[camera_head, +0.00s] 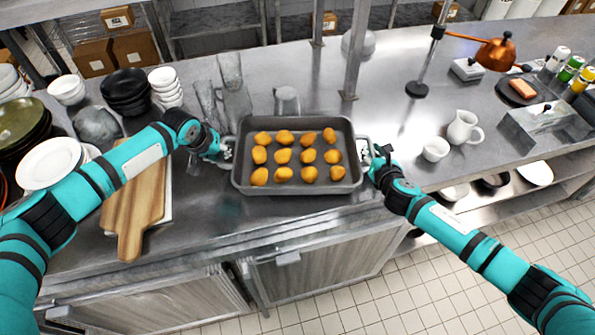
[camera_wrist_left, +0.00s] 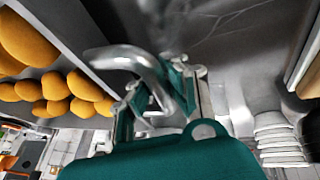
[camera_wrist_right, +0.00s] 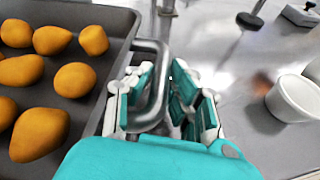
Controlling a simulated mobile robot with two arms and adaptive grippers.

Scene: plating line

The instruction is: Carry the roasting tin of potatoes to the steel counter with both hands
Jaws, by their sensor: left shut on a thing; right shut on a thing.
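The dark grey roasting tin (camera_head: 296,188) holds several orange-yellow potatoes (camera_head: 296,155) in rows. It is level at the steel counter (camera_head: 400,125); I cannot tell whether it rests on the top or hangs just above it. My left gripper (camera_head: 225,150) is shut on the tin's left handle, which shows as a bent metal loop in the left wrist view (camera_wrist_left: 140,62). My right gripper (camera_head: 368,157) is shut on the right handle, a metal loop between the fingers in the right wrist view (camera_wrist_right: 158,85). The counter directly under the tin is hidden.
A wooden board (camera_head: 135,200) lies left of the tin, near stacked white plates (camera_head: 48,163). Glass jugs (camera_head: 233,85) and a steel cup (camera_head: 287,100) stand behind it. A white bowl (camera_head: 436,149) and pitcher (camera_head: 463,128) stand to the right.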

